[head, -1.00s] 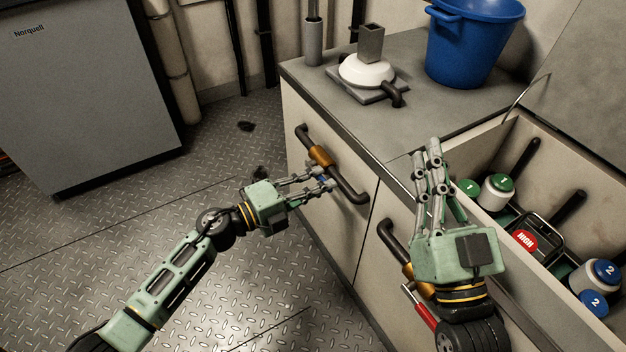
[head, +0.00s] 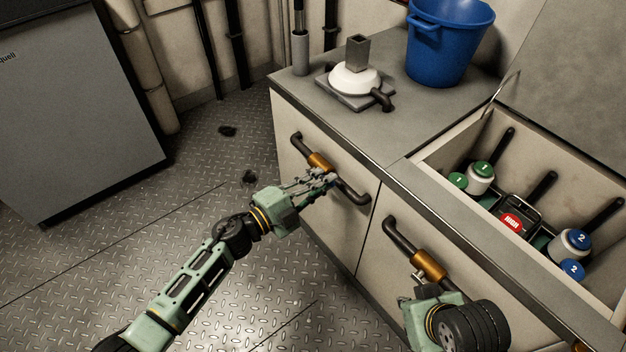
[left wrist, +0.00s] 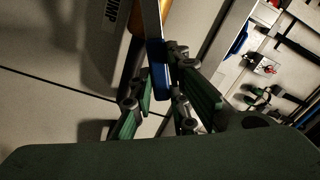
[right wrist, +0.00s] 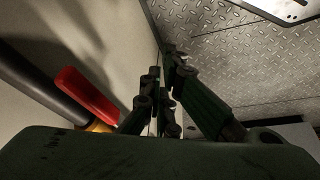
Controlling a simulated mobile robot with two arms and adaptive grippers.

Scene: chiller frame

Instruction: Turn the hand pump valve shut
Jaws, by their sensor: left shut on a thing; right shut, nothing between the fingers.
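The hand pump valve is a brass body (head: 319,162) on a black pipe on the left cabinet front. Its lever, with a blue end (left wrist: 161,82), runs down between my left fingers in the left wrist view. A label ending in "UMP" (left wrist: 112,14) shows beside it. My left gripper (head: 328,178) is shut on this lever, just below the brass body; in the head view the fingers mostly cover the lever. My right gripper (right wrist: 160,85) is shut and empty, low in front of the right cabinet; its fingers are largely hidden in the head view.
A second brass valve (head: 429,265) sits on the right cabinet's pipe; its red lever (right wrist: 86,96) is close to my right gripper. The countertop holds a white-domed pump (head: 354,79) and blue bucket (head: 448,42). An open bin (head: 470,147) holds capped containers.

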